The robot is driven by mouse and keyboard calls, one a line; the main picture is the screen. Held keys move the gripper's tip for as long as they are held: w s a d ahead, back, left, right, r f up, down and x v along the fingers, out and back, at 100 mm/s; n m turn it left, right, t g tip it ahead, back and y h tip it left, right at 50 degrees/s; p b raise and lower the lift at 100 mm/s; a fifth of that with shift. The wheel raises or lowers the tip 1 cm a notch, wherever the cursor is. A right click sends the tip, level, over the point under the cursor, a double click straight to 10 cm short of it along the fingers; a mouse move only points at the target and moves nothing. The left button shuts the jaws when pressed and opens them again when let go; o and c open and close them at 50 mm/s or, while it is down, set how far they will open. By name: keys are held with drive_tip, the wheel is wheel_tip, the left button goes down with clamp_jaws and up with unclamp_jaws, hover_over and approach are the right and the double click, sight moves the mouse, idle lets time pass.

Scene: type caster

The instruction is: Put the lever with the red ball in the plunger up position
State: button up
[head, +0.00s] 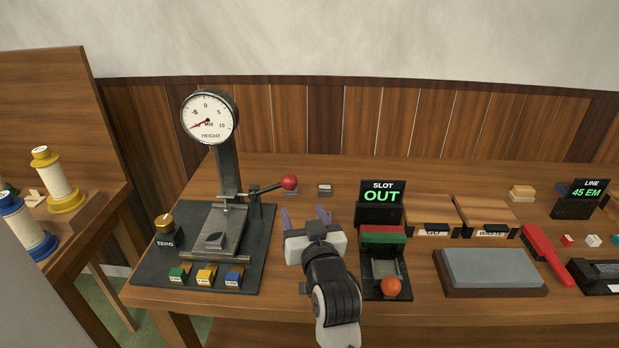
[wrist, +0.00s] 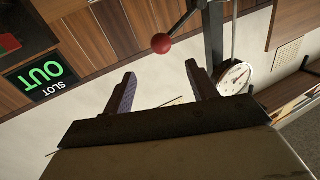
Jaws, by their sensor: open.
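The lever (head: 264,188) with the red ball (head: 289,182) is on the height gauge stand, sticking out to the right and tilted slightly up. The dial gauge (head: 209,117) stands on a post above a dark base plate (head: 262,230). My gripper (head: 306,215) is open and empty, to the right of the base plate and nearer than the red ball. In the wrist view the open fingers (wrist: 158,85) show with nothing between them. The red ball (wrist: 161,43) appears beyond them, apart from both fingertips. The plunger tip is too small to make out clearly.
On the base plate are a ZERO knob (head: 164,222) and several coloured buttons (head: 205,275). Right of my gripper stands the SLOT OUT display (head: 382,193) with an orange ball (head: 391,287) in front. A small grey block (head: 324,189) lies behind my gripper. A whetstone (head: 490,270) is farther right.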

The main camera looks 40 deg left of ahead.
sight(291, 186)
drive_tip(key=p+x, duration=0.4)
drive_tip(key=x, duration=0.9)
drive_tip(key=shift+a+r+p, duration=0.1)
drive_tip(key=shift+p, duration=0.3)
drive_tip(key=shift+c, duration=0.5)
